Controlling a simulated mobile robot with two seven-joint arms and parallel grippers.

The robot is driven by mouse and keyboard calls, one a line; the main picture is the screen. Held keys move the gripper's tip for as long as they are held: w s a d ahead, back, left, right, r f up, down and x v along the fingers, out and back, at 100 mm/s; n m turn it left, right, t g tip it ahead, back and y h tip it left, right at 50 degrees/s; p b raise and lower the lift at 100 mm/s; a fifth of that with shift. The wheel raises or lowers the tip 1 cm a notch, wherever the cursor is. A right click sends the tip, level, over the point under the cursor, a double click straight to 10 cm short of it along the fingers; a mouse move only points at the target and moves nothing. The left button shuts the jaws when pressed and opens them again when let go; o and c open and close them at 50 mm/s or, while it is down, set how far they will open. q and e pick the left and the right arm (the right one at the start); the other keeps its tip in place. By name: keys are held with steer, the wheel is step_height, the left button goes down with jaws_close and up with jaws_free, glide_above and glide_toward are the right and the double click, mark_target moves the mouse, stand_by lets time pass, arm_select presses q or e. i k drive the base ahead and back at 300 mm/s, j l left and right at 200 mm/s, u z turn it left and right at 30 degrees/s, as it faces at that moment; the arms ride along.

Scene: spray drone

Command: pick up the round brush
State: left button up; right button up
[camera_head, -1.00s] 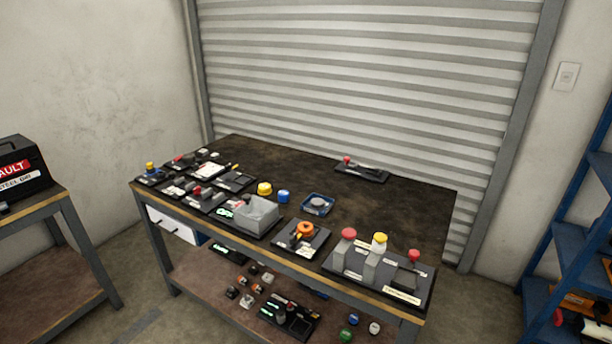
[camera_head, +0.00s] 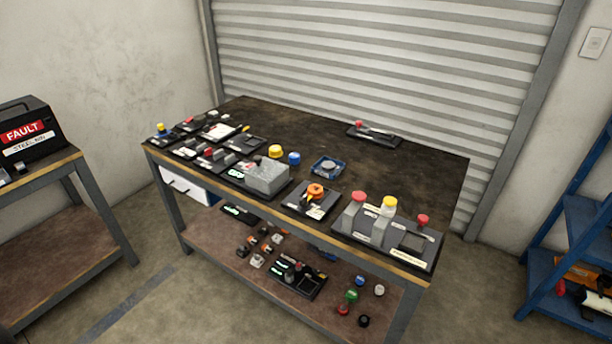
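The workbench (camera_head: 330,150) stands in the middle of the head view with many small parts on it. I cannot tell which of them, if any, is the round brush; the parts are too small to make out. On the bench are a yellow round cap (camera_head: 275,151), a blue round cap (camera_head: 294,158), a blue square tray (camera_head: 326,167) and an orange round part (camera_head: 316,190) on a black plate. A black plate with a red knob (camera_head: 359,125) lies at the back edge. Neither of my grippers shows.
A grey box (camera_head: 268,178) and a station with red and yellow knobs (camera_head: 359,197) line the bench's front. Several loose parts lie on its lower shelf (camera_head: 215,238). Blue shelving (camera_head: 567,245) is at right. The bench's back middle is clear.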

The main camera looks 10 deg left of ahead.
mark_target(293, 158)
steer(key=i+j+z, duration=0.2)
steer(key=j+z, duration=0.15)
steer(key=j, duration=0.35)
steer(key=i+j+z, duration=0.15)
steer(key=j+z, duration=0.25)
steer(key=j, duration=0.3)
steer(key=j+z, duration=0.35)
steer(key=j, duration=0.4)
